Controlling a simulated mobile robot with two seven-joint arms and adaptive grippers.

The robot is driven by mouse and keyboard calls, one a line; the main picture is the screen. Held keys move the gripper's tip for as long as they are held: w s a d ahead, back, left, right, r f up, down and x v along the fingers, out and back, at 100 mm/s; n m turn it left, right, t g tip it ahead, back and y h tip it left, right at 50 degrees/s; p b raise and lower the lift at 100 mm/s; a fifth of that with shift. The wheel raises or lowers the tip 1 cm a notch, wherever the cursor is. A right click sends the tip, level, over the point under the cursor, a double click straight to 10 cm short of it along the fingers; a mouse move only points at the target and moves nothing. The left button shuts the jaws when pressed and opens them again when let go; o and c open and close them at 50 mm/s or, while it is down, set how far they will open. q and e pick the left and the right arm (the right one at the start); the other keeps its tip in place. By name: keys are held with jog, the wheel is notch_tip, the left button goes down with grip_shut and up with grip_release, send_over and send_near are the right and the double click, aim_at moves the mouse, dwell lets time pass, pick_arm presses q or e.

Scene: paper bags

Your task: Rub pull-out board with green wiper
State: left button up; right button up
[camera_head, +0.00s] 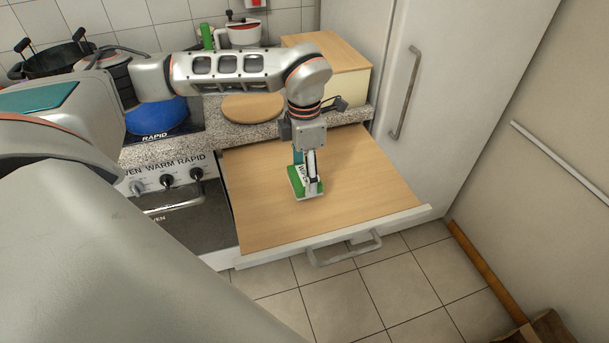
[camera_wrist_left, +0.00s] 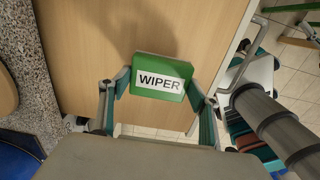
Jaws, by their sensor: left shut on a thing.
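The pull-out board (camera_head: 350,180) is a light wooden surface, drawn out from under the granite counter, with a handle (camera_head: 344,249) on its front. The green wiper (camera_head: 295,180) is on the board near its middle, and its white label reads WIPER. It also shows in the left wrist view (camera_wrist_left: 161,66). My left gripper (camera_head: 310,172) points down over the board and is shut on the wiper, one finger on each side of it. The wiper's underside is hidden, and it appears to touch the board. My right gripper is not in view.
An oven with knobs (camera_head: 167,180) is left of the board. A round wooden board (camera_head: 253,107) and a bread box (camera_head: 335,85) are on the counter behind. A tall white cabinet (camera_head: 440,90) stands at the right. The board around the wiper is clear.

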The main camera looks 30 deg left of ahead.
pick_arm(q)
jog(key=r+p, duration=0.2)
jog(key=shift+w+r, duration=0.2)
jog(key=shift+r, duration=0.55)
jog(key=shift+s+r+p, duration=0.1)
jog(key=shift+r+p, duration=0.15)
jog(key=shift+p, duration=0.25)
jog(key=shift+r, duration=0.15)
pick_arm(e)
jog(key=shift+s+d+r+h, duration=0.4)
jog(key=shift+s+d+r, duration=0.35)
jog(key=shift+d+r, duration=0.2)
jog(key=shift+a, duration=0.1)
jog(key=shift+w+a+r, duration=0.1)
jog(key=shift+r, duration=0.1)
